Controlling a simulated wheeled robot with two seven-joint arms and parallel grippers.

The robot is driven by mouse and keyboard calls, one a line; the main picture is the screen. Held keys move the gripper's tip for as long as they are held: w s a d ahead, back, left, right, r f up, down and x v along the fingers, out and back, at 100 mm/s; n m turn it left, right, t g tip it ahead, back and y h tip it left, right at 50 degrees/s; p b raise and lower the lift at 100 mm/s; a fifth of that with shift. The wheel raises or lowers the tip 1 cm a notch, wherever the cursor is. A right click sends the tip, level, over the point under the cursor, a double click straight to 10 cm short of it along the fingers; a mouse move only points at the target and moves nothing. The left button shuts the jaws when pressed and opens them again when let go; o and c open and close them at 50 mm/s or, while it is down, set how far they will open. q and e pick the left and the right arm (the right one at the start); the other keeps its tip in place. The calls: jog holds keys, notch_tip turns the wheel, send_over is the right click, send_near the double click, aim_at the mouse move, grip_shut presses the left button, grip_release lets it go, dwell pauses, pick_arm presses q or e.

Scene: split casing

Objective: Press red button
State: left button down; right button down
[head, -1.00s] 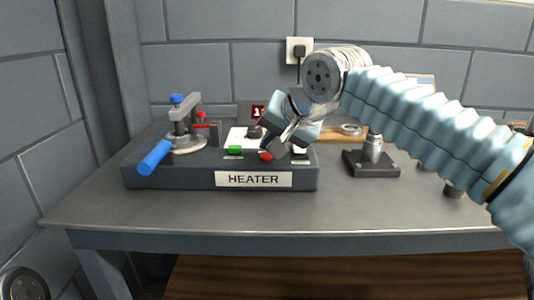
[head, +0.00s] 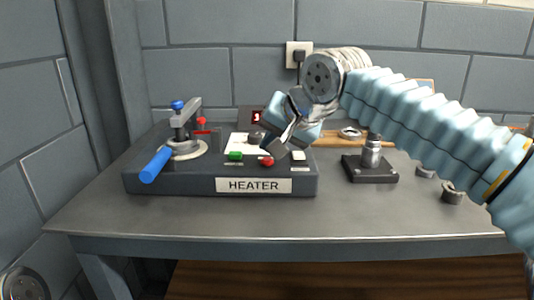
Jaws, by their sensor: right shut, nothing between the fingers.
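The red button (head: 267,161) is on the top panel of the dark grey heater box (head: 170,185), right of the green button (head: 235,156). My right gripper (head: 283,146) is shut and empty, pointing down and left. Its fingertips are just above and slightly behind the red button in the picture, and a small gap seems to show between them. Contact with the panel behind cannot be told. My left gripper is not in view.
A metal post on a black base (head: 371,166) stands to the right. The table front (head: 250,220) is clear.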

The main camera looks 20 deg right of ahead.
aim_at(271, 161)
jog(key=shift+r, duration=0.15)
notch_tip(271, 161, up, 2)
jog(key=shift+r+p, duration=0.25)
jog(key=shift+p, duration=0.7)
jog(key=shift+r, duration=1.2)
